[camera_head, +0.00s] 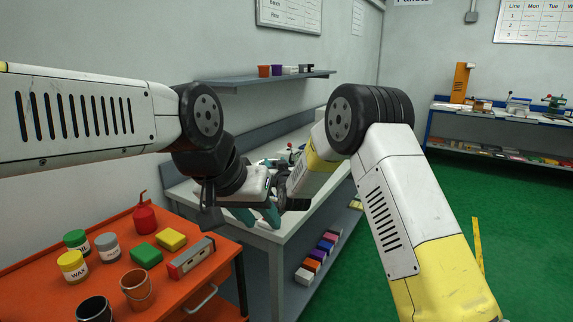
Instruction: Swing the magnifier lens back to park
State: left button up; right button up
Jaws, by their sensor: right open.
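The magnifier lens cannot be made out; my arms and grippers cover much of the grey workbench (283,232). The right gripper is open. I cannot tell whether either gripper touches anything.
An orange cart (205,287) at lower left holds tins, a copper cup (138,288), a red oil can (144,217) and coloured blocks. A wall shelf (265,79) holds small boxes. Coloured boxes (317,258) sit on the bench's lower shelf. Green floor lies open at right.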

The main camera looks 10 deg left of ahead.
grip_shut()
dwell(1.4)
